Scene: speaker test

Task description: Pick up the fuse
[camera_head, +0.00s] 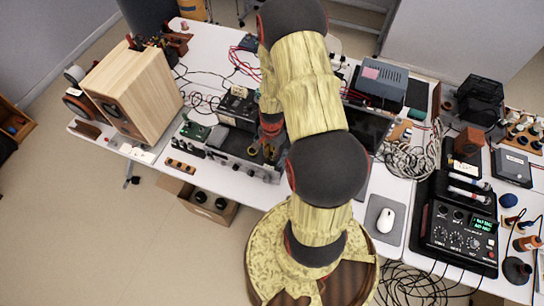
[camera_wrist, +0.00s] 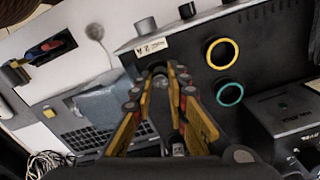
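My gripper (camera_wrist: 160,76) shows in the wrist view, its two yellow-padded fingers converging to a narrow gap over a dark equipment panel. A small grey rounded thing (camera_wrist: 159,69) shows between the fingertips. I cannot tell whether it is the fuse or part of the equipment, or whether the fingers touch it. In the head view my gripper (camera_head: 271,129) is over the open electronics chassis (camera_head: 225,158) on the white table, partly hidden by my arm. I cannot pick out a fuse with certainty in either view.
A yellow ring (camera_wrist: 222,53) and a green ring (camera_wrist: 230,93) are on the panel right of my fingers. A wooden speaker (camera_head: 135,90) stands left of the chassis. A grey power unit (camera_head: 381,80), a white mouse (camera_head: 386,220) and a black mixer (camera_head: 461,228) are to the right.

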